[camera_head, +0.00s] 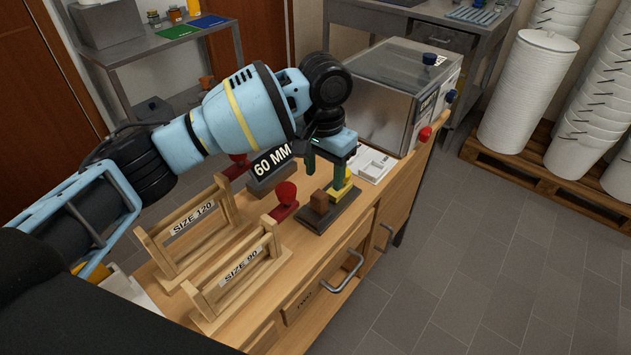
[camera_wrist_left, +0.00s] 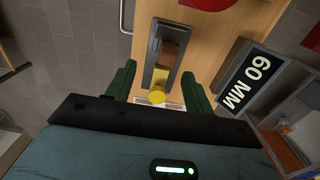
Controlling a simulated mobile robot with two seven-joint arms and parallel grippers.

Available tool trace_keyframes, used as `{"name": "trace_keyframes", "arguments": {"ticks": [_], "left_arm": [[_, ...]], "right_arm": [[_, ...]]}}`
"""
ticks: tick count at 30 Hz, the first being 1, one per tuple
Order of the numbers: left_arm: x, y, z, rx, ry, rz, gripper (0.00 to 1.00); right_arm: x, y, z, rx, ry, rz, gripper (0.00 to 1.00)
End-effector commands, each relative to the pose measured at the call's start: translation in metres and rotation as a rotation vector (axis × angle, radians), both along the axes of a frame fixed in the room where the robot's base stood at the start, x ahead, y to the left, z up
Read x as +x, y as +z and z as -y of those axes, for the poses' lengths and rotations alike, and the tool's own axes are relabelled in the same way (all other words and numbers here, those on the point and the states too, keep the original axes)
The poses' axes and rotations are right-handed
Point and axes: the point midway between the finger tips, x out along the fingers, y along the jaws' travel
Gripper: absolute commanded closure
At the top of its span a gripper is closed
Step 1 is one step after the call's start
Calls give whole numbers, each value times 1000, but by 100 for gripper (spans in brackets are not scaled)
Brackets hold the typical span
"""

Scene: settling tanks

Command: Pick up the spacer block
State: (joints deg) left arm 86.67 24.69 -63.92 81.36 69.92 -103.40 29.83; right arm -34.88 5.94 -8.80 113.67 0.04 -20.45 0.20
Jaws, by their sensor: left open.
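A dark grey base (camera_head: 318,222) lies on the wooden bench top, with a brown block (camera_head: 319,203) at its near end and a yellow block (camera_head: 341,191) at its far end. In the left wrist view the brown block (camera_wrist_left: 169,52) and the yellow block (camera_wrist_left: 160,80) with a round yellow knob (camera_wrist_left: 157,96) show on the base (camera_wrist_left: 153,45). No label marks which one is the spacer block. My left gripper (camera_head: 325,166) is open above the yellow block. Its green fingers (camera_wrist_left: 158,78) appear on either side, apart from it. My right gripper is not in view.
A dark block marked 60 MM (camera_head: 270,166) stands close left of the gripper. Red-knobbed pieces (camera_head: 286,199) and wooden racks marked SIZE 120 (camera_head: 192,222) and SIZE 90 (camera_head: 240,268) stand nearer. A clear-lidded machine (camera_head: 390,95) stands behind.

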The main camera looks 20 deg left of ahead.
Motion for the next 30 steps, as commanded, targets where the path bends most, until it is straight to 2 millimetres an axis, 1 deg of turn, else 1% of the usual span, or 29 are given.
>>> {"name": "trace_keyframes", "arguments": {"ticks": [5, 11, 18, 23, 25, 30], "left_arm": [[1, 6, -4, 14, 7, -4, 47], [1, 5, -4, 15, 8, -5, 47], [1, -18, -5, 15, 8, -6, 47], [1, -20, -5, 14, 8, -3, 47], [1, -25, -5, 15, 8, -5, 47], [0, -49, -8, 16, 8, -7, 47]], "right_arm": [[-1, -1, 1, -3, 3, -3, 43], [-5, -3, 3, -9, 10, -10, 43], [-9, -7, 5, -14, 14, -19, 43], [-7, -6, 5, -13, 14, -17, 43], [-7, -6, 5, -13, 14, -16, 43], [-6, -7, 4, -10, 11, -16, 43]]}}
